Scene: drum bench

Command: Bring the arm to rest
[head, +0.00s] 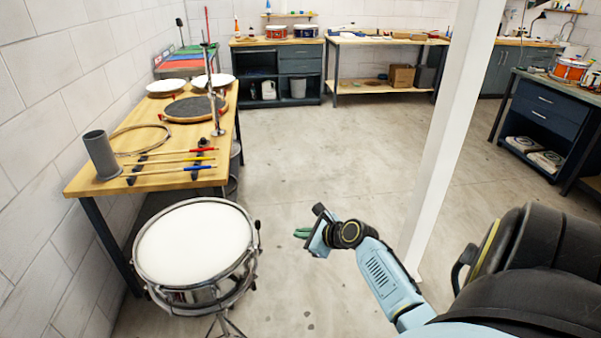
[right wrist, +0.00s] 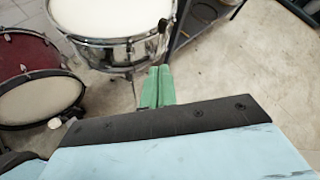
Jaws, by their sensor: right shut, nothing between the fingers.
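My right gripper (head: 302,233) hangs over the open floor in the head view, to the right of the snare drum. Its green fingers are closed together and hold nothing; they also show in the right wrist view (right wrist: 157,88). My right arm reaches in from the lower right. My left gripper is in neither view.
A snare drum (head: 195,243) stands on a stand left of the gripper. A wooden bench (head: 165,179) with sticks, a grey cup (head: 101,155) and drumheads runs along the left wall. A white post (head: 452,130) rises at right. A red drum (right wrist: 33,60) shows at the wrist view's left. Middle floor is clear.

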